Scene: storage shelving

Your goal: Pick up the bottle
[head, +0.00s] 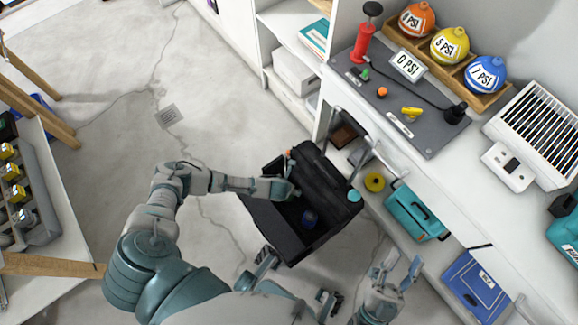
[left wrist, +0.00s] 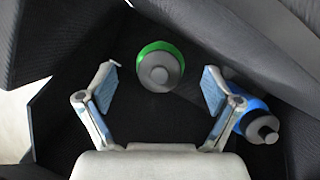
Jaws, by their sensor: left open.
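A green bottle with a grey cap (left wrist: 160,70) stands just ahead, between the fingertip directions, with no visible contact. A blue bottle with a grey cap (left wrist: 265,122) is beyond the right finger, which partly hides it. My right gripper (head: 402,266) is open and empty, right of the container.
The container's dark walls (left wrist: 60,35) surround my left gripper closely. A white workbench (head: 430,190) with a grey board (head: 405,105) runs along the right. A teal case (head: 415,213) and a yellow ring (head: 374,182) lie on the lower shelf.

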